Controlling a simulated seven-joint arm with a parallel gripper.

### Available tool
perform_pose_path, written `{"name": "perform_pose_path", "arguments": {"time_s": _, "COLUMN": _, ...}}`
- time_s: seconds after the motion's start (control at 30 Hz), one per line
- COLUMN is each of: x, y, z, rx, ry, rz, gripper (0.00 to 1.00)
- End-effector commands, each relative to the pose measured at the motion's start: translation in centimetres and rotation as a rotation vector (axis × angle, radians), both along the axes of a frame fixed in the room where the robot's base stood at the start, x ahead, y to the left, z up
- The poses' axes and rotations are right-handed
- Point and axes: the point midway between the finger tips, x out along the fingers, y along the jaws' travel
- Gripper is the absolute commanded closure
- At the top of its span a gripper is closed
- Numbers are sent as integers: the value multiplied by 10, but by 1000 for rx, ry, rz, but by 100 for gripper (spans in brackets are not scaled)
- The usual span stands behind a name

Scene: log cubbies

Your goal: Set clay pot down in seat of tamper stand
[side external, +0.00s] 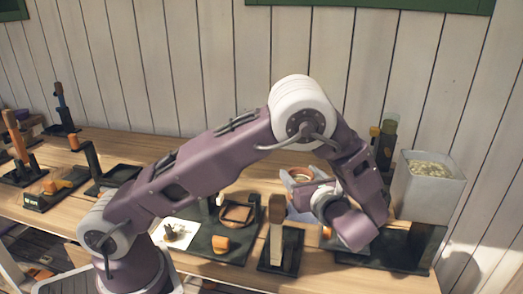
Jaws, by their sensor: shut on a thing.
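My gripper (297,184) shows in the side external view just left of my wrist, partly hidden by it. It is shut on what looks like the clay pot (302,173), a small round orange-brown thing with a pale inside. The fingertips are too small to make out clearly. A dark stand (279,262) with an upright pale wooden piece stands in front of the gripper. It may be the tamper stand, but I cannot tell for sure. The pot appears behind this stand and apart from it.
A dark tray (208,247) left of the stand holds a brown round piece (237,214) and an orange block (220,244). A long dark base (405,254) lies at right under my wrist. A grey bin (428,185) of pale bits and dark bottles (387,140) stand behind.

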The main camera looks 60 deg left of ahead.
Motion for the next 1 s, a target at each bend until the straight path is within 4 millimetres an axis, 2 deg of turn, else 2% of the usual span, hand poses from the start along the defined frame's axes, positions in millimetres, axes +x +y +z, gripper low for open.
{"name": "perform_pose_path", "arguments": {"time_s": 0.03, "x": 1, "y": -15, "z": -6, "rx": 3, "ry": 3, "rz": -48, "gripper": 91}}
{"name": "perform_pose_path", "arguments": {"time_s": 0.2, "x": -5, "y": -56, "z": -23, "rx": 1, "ry": 2, "rz": -173, "gripper": 91}}
{"name": "perform_pose_path", "arguments": {"time_s": 0.4, "x": -17, "y": -87, "z": -35, "rx": 2, "ry": 1, "rz": -269, "gripper": 91}}
{"name": "perform_pose_path", "arguments": {"time_s": 0.6, "x": -29, "y": -110, "z": -42, "rx": 1, "ry": 0, "rz": -342, "gripper": 91}}
{"name": "perform_pose_path", "arguments": {"time_s": 1.0, "x": -28, "y": -80, "z": -38, "rx": 1, "ry": -4, "rz": 0, "gripper": 91}}
